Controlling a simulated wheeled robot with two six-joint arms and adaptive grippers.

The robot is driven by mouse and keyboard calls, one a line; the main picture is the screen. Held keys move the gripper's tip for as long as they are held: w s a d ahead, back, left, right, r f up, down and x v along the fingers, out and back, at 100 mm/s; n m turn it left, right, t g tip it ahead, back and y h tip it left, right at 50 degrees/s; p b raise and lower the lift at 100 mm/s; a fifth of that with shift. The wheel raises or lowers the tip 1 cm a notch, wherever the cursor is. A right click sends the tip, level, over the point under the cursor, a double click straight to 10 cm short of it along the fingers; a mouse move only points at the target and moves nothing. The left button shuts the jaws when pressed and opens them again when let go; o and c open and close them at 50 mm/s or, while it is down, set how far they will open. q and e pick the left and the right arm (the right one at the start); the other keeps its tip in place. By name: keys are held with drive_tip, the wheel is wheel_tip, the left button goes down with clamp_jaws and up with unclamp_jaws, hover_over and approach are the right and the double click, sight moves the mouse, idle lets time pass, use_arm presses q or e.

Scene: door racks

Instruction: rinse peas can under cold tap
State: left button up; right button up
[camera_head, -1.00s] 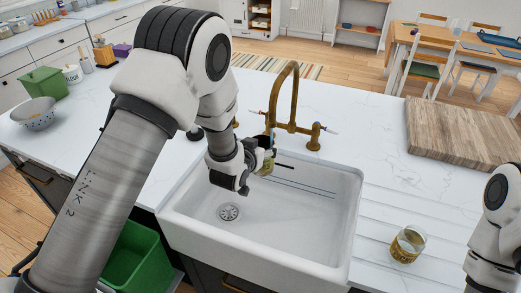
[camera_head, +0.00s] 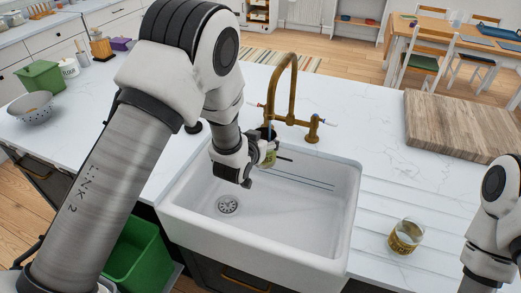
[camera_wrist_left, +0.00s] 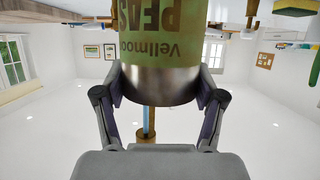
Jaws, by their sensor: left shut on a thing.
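The peas can (camera_head: 268,157), with a yellow-green label, is held over the back of the white sink (camera_head: 290,218), below the spout of the brass tap (camera_head: 293,92). My left gripper (camera_head: 254,162) is shut on it. In the left wrist view the can (camera_wrist_left: 165,45) sits between both fingers, its label lettering upside down. A thin blue streak (camera_wrist_left: 149,122), which looks like water, shows beyond it. The tap has a lever on each side; the right lever (camera_head: 328,123) has a bluish tip. The can's opening is hard to see. My right gripper is out of view.
A gold-and-clear container (camera_head: 406,237) stands on the ribbed drainboard right of the sink. A wooden board (camera_head: 460,125) lies at the back right. A green bin (camera_head: 140,257) stands below the counter, left of the sink. The sink basin is otherwise clear.

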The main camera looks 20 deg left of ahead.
use_arm(q)
drive_tip(key=shift+s+a, duration=0.1)
drive_tip(key=shift+a, duration=0.45)
drive_tip(key=shift+d, duration=0.15)
drive_tip(key=shift+d, duration=0.5)
drive_tip(key=shift+a, duration=0.1)
drive_tip(key=shift+a+b, duration=0.35)
drive_tip(key=shift+a, duration=0.2)
drive_tip(key=s+d, duration=0.2)
drive_tip(key=s, duration=0.6)
